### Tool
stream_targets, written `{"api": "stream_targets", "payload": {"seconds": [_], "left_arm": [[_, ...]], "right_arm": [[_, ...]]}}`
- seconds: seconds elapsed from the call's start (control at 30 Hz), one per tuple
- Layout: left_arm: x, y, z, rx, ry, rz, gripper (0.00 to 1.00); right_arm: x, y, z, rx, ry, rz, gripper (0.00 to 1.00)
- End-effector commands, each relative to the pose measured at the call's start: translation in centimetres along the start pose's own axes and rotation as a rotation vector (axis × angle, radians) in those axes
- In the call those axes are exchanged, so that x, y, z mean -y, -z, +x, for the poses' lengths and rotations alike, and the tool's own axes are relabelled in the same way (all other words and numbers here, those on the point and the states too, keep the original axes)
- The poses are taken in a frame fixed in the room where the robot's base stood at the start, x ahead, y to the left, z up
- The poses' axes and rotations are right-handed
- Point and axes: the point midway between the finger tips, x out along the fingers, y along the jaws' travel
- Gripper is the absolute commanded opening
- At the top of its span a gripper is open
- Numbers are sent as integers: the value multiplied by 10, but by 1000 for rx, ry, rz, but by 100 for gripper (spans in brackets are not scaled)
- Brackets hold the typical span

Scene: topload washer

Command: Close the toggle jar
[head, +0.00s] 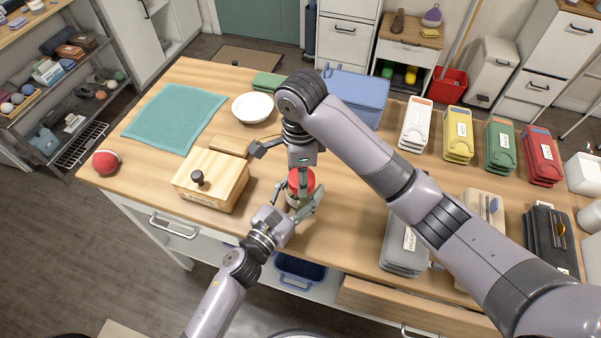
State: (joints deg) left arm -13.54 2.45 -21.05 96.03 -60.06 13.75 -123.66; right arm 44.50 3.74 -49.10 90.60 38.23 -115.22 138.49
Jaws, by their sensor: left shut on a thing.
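The jar (293,201) stands near the front edge of the wooden table, with a red top (301,178). It is partly hidden by my grippers. My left gripper (298,196) reaches in from the front and is shut on the jar's body, one finger on each side. My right gripper (281,166) is just above and behind the jar, with its fingers spread apart, one to the left and one down in front of the red top. I cannot tell whether that finger touches the top. The jar's latch cannot be made out.
A wooden box (209,181) with a dark knob is close on the left. A red ball (106,162) is at the left edge. Colored cases (459,135) fill the right side.

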Motion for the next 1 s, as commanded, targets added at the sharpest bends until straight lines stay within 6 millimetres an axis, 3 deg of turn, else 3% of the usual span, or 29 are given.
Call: {"api": "stream_targets", "payload": {"seconds": [0.2,0.37,0.7,0.73,1.0], "left_arm": [[0,1,-1,-3,-1,1,0],[0,1,-1,-3,-1,1,0],[0,1,-1,-3,0,1,0],[0,1,-1,-3,0,1,0],[0,2,-1,-3,0,1,0]], "right_arm": [[2,1,0,-2,4,405,41],[3,1,0,-1,4,573,41],[4,2,0,-1,6,609,41],[4,2,0,-1,6,609,50],[3,1,0,-1,4,606,68]]}}
